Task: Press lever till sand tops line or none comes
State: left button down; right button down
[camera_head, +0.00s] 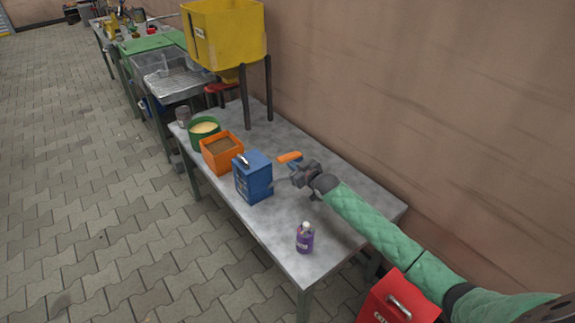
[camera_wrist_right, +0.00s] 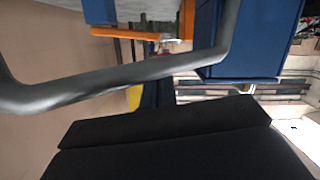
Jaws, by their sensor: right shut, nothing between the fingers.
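The blue box (camera_head: 253,180) with a metal handle stands on the grey table. An orange lever-like bar (camera_head: 289,157) with a small blue part below it shows to its right. My right gripper (camera_head: 299,176) is shut and empty, close beside the bar and right of the box; I cannot tell whether it touches either. In the right wrist view, blue surfaces (camera_wrist_right: 250,45) and an orange bar (camera_wrist_right: 125,34) show beyond dark grey gripper parts. An orange bin (camera_head: 206,160) holds brown sand, and a green pot (camera_head: 205,142) holds pale sand. No fill line can be made out. My left gripper is out of view.
A yellow hopper (camera_head: 228,40) on dark legs stands at the table's back. A glass jar (camera_head: 183,117) stands at the far left corner, a purple bottle (camera_head: 305,241) near the front edge. A red box (camera_head: 385,306) is at lower right. The table's right end is clear.

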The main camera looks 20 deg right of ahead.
jog(key=shift+v, duration=1.2)
jog(key=shift+f, duration=0.1)
